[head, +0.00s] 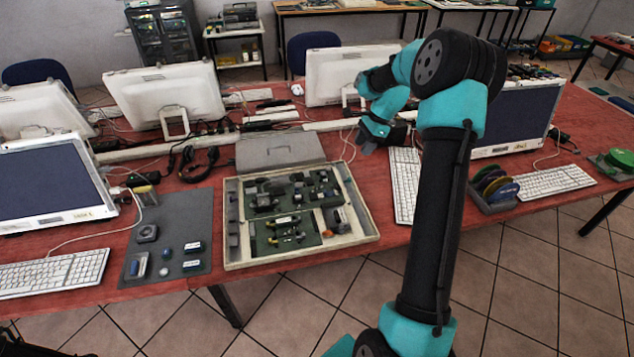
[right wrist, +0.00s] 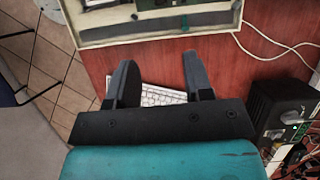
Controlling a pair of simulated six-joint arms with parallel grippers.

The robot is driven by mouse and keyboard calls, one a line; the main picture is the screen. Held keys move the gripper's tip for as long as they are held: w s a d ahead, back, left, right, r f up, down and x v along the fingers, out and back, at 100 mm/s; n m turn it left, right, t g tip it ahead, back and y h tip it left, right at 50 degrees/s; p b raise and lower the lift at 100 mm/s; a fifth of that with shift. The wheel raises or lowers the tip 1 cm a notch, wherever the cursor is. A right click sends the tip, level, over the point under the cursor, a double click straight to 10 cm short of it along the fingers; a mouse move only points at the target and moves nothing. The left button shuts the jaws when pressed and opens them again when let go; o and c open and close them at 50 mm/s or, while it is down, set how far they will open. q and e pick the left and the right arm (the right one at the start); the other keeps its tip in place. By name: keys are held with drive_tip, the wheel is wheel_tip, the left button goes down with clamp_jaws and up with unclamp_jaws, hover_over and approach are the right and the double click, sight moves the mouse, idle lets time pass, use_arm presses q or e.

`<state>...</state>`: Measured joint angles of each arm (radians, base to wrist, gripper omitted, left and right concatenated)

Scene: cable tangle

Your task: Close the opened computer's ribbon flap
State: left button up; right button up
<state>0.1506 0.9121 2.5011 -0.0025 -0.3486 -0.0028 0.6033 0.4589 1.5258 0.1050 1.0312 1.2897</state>
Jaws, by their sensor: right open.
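The opened computer (head: 372,236) is a shallow cream case in the middle of the table, with green boards (head: 290,228) and dark parts inside. Its grey lid panel (head: 280,150) stands at the back. The ribbon flap is too small to make out. My right gripper (head: 362,142) is above the table, behind and right of the case, apart from it. In the right wrist view its two dark fingers (right wrist: 160,75) are spread with nothing between them; the case's edge (right wrist: 150,33) lies beyond the fingertips. My left gripper is not in view.
A grey mat (head: 172,225) with small parts lies left of the case. White keyboards (head: 403,180) and (head: 50,272) flank the area. Monitors (head: 165,98) stand along the back. Cable spools (head: 494,188) stand at the right. Thin cables lie on the red table.

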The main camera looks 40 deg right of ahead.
sight(338, 188)
drive_tip(key=shift+s+d+m, duration=0.1)
drive_tip(key=shift+m, duration=0.2)
drive_tip(key=x, duration=1.7)
drive_tip(key=shift+f, duration=0.1)
drive_tip(key=shift+c, duration=0.3)
drive_tip(key=c, duration=0.7)
